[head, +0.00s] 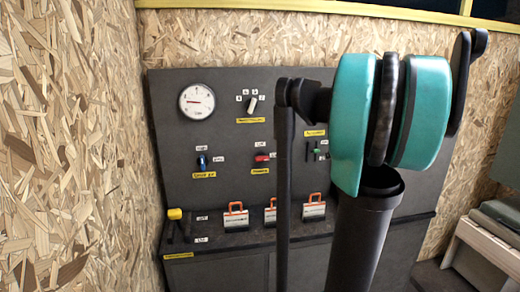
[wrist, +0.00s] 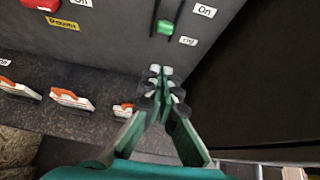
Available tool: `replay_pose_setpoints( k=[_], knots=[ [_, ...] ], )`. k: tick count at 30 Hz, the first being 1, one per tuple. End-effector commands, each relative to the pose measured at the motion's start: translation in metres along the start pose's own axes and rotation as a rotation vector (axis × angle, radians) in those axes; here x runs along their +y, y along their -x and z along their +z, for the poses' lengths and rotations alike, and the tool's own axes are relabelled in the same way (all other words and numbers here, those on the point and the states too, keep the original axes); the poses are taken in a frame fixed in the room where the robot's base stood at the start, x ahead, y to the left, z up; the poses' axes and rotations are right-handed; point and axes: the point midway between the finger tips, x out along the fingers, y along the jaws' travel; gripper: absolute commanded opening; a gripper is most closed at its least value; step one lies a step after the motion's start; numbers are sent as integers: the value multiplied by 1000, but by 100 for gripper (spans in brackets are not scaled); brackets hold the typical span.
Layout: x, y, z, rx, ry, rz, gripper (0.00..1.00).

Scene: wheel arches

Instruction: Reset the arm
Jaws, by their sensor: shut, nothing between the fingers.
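My arm's dark links and teal joint (head: 425,110) fill the right middle of the head view and hide part of the grey control panel (head: 220,95). My gripper (wrist: 160,73) shows in the wrist view, with its green fingers shut and nothing between them. It is in front of the panel, below a green slider handle (wrist: 165,27) in a dark slot, apart from it as far as I can tell. My gripper cannot be made out in the head view.
The panel carries a round gauge (head: 197,102), a rotary knob (head: 252,104), a blue switch (head: 202,161) and a red switch (head: 262,158). Orange-handled padlocks (head: 236,217) and a yellow-topped lever (head: 175,214) are on the ledge. A chipboard wall (head: 65,150) stands close at left.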

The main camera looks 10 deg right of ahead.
Motion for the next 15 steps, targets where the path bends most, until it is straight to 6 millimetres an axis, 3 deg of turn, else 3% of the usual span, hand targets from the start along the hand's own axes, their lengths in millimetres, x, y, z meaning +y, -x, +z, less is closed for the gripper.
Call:
replay_pose_setpoints(
  k=[5, 9, 15],
  knots=[
    [50, -3, -32, 61, 314, 63, 0],
    [106, -1, -80, 125, 750, 159, 0],
    [172, 15, -156, 174, 1389, 334, 0]
  ],
)
